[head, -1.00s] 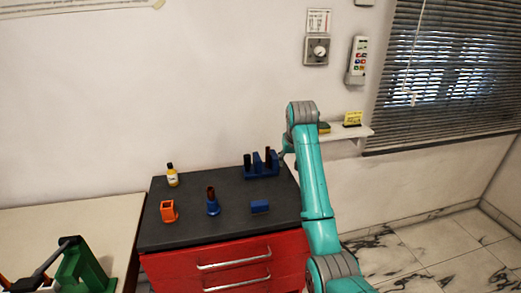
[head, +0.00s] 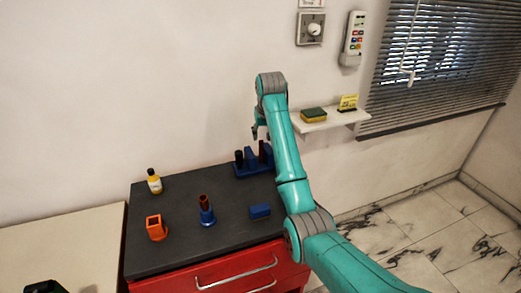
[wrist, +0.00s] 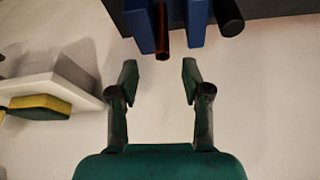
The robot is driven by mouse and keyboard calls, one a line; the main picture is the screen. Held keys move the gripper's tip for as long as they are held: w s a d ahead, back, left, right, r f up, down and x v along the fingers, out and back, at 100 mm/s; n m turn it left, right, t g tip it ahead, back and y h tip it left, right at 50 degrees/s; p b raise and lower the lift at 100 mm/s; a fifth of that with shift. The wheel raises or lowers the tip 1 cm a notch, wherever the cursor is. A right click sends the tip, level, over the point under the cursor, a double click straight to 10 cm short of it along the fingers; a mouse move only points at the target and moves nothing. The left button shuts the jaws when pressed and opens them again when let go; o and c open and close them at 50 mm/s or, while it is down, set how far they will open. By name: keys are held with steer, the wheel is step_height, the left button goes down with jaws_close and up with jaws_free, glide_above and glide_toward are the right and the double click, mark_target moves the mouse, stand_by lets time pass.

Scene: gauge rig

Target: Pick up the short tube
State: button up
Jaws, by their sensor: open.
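A blue rack (head: 249,173) stands at the back right of the dark bench top. It holds a black tube (head: 239,157) at its left and a brown tube (head: 264,152) at its right. Another brown tube (head: 204,201) stands in a round blue holder mid-bench. I cannot tell for sure which is the short tube. My gripper (wrist: 159,80) is open and empty, above the rack in the head view. In the wrist view the rack's brown tube (wrist: 162,32) lies in line with the gap between the fingers, beyond the fingertips; the rack's black tube (wrist: 230,18) is off to the right.
An orange square holder (head: 156,230), a blue block (head: 260,212) and a yellow bottle (head: 154,182) stand on the bench top (head: 180,250). A wall shelf (head: 325,121) with a sponge (head: 313,114) and a yellow card (head: 348,102) is right of my arm.

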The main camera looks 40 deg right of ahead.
mark_target(261, 141)
steer(key=shift+w+x, duration=0.2)
steer(key=shift+x, duration=2.75)
steer(key=shift+r, duration=0.1)
jaws_close()
